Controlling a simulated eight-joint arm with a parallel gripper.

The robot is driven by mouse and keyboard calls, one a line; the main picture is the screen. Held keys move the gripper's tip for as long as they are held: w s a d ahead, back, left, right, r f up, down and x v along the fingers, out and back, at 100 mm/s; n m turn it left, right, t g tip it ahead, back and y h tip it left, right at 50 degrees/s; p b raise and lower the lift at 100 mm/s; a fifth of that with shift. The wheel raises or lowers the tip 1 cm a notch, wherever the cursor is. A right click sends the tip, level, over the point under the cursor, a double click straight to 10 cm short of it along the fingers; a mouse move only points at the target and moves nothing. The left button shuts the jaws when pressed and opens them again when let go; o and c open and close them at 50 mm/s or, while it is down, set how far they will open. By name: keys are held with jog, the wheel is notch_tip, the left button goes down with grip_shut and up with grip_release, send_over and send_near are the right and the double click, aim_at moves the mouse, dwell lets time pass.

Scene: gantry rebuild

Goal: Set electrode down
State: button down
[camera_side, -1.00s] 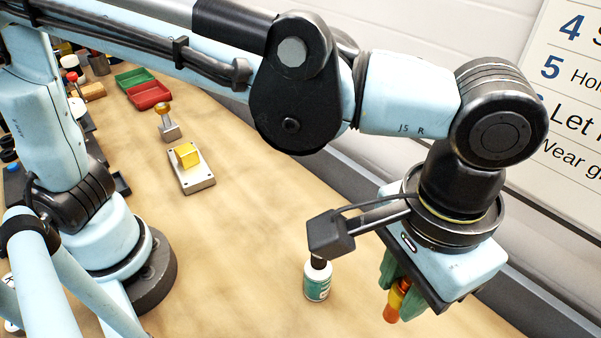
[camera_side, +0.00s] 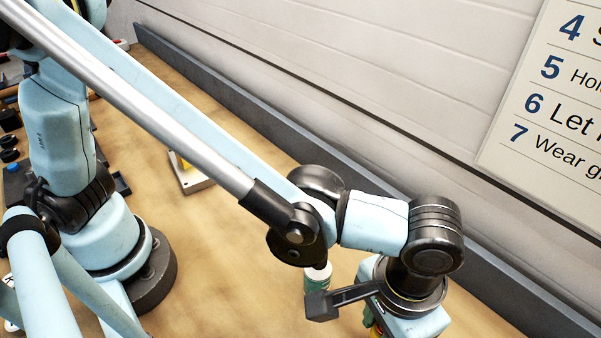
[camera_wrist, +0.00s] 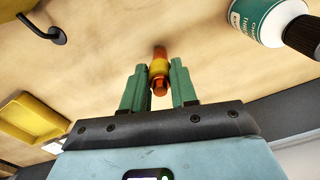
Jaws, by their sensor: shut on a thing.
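My gripper (camera_wrist: 159,82) has green fingers, seen in the wrist view. They are shut on the electrode (camera_wrist: 160,58), a small orange and copper-coloured piece with a yellow middle. The electrode's far end points away from the gripper over the wooden bench top. I cannot tell whether it touches the bench. In the side view, the electrode and fingers are low at the bottom edge and mostly hidden by my wrist.
A white and teal bottle (camera_wrist: 258,20) with a black cap stands near the gripper; it also shows in the side view (camera_side: 317,279). A yellow tray (camera_wrist: 32,117) lies left in the wrist view. A dark rail (camera_side: 400,205) runs along the wall. Bench (camera_side: 235,245) left of the bottle is clear.

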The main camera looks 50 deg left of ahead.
jog(key=shift+f, duration=0.15)
jog(key=c, duration=0.9)
grip_release()
notch_tip(320, 180, up, 12)
jog(key=w+a+n+t+h, duration=0.1)
jog(key=w+a, duration=0.3)
jog(key=a, duration=0.4)
jog(key=w+a+n+t+h, duration=0.1)
jog(key=w+a+t, duration=0.15)
jog(key=a, duration=0.45)
jog(key=a+f+t, duration=0.1)
jog(key=a, duration=0.5)
jog(key=a+f+n+t+y, duration=0.1)
jog(key=a, duration=0.5)
jog(key=a+t+y, duration=0.1)
jog(key=a, duration=0.6)
jog(key=shift+f+n+t, duration=0.3)
jog(key=shift+f+t, duration=0.05)
jog(key=shift+f, duration=0.05)
